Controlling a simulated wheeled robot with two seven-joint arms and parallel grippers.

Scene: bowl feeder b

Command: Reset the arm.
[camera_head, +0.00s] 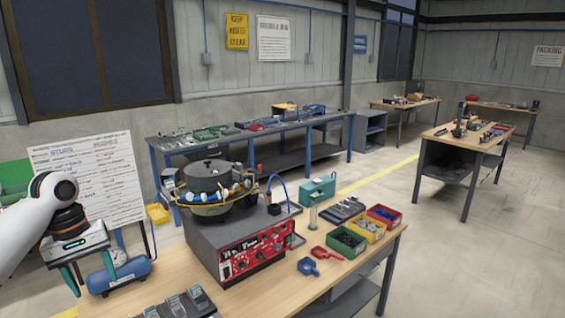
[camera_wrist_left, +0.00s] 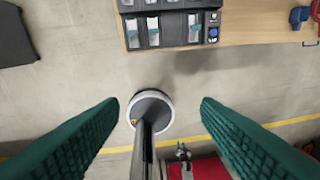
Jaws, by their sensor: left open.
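My left arm comes in from the left in the head view, its white links bent downward. My left gripper (camera_head: 92,279) has teal fingers that stand apart with nothing between them. It shows left of the wooden bench (camera_head: 292,292), in front of a blue compressor (camera_head: 122,274). My right gripper is in neither view.
The bench carries a grey-and-red machine (camera_head: 245,254) with a bowl feeder (camera_head: 212,192), a dark fixture tray (camera_head: 182,304), a blue scoop (camera_head: 307,266) and coloured bins (camera_head: 347,242). A written board (camera_head: 92,170) stands behind the arm.

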